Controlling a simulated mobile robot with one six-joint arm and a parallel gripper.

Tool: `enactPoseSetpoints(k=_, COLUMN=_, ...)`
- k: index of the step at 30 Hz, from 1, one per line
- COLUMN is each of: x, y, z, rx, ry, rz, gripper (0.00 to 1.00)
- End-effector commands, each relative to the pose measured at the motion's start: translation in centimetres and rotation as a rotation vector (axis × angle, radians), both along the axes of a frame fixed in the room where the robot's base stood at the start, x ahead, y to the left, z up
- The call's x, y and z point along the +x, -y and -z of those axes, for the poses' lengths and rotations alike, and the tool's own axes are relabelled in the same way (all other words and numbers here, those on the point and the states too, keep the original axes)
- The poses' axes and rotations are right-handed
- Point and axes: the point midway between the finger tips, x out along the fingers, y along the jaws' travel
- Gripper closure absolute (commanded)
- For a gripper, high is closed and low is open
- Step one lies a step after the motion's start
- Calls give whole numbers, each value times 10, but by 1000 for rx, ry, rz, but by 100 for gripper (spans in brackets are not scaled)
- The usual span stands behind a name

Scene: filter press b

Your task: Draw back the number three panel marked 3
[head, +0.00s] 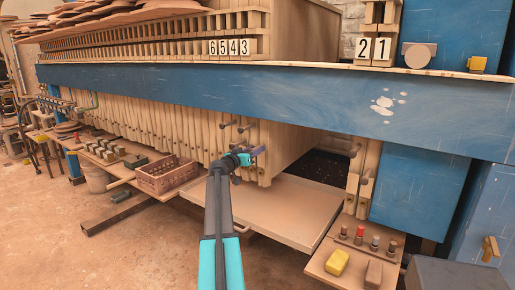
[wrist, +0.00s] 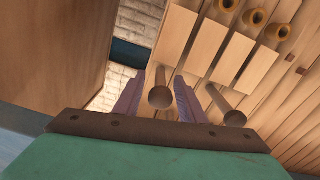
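The white label 3 (head: 244,47) is the rightmost of the labels 6, 5, 4, 3 on the panel tops, in the head view. Below the blue beam, the wooden panel at the right end of the row (head: 265,138) lines up with it. Round pegs stick out from the panels there. My gripper (head: 257,152) is at the lower pegs in front of this end of the row. In the wrist view its two purple fingers (wrist: 160,92) stand apart on either side of a round peg (wrist: 160,98), with narrow gaps showing. A second peg (wrist: 235,118) is outside the right finger.
A long blue beam (head: 190,84) crosses above my gripper. Labels 2 and 1 (head: 373,49) mark panels beyond an open gap to the right. A flat tray (head: 285,205) lies below. A shelf with a yellow block (head: 337,262) is lower right; a crate (head: 167,174) is left.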

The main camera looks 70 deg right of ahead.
Motion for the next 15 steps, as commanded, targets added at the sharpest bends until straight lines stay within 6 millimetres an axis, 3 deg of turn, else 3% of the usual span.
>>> enactPoseSetpoints(k=6, x=-4, y=19, z=-1, rx=0, ry=1, rz=-1, gripper=63)
enactPoseSetpoints(k=15, x=-6, y=24, z=0, rx=0, ry=1, rz=-1, gripper=63)
